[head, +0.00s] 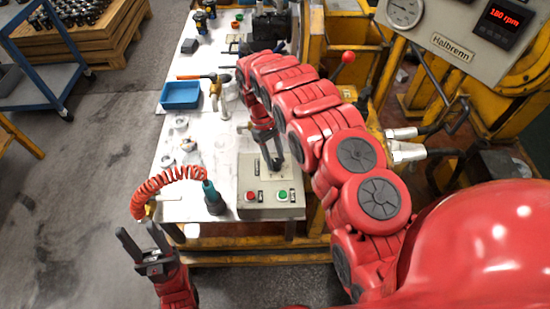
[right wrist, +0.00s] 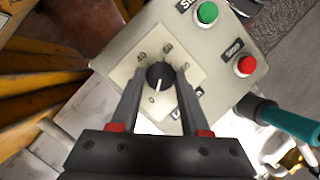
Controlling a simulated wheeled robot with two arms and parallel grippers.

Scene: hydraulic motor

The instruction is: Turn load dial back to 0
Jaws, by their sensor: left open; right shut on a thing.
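The load dial (right wrist: 159,74) is a round black knob with a white pointer line, on a pale square scale plate on the grey control box (right wrist: 222,65). Its pointer points to the bottom of the right wrist view, near a small mark that looks like 0. A 40 mark is at the upper left. My right gripper (right wrist: 159,82) is shut on the dial, one finger on each side. In the head view my right gripper (head: 272,163) reaches down to the box and hides the dial. My left gripper (head: 143,240) is open and empty at the lower left, beside the table.
The box carries a green button (head: 283,195) and a red button (head: 251,196). A teal tool (head: 213,197) with a red coiled hose (head: 165,182) stands left of it. A blue tray (head: 181,95) is farther back. A display (head: 503,16) reads 180 rpm.

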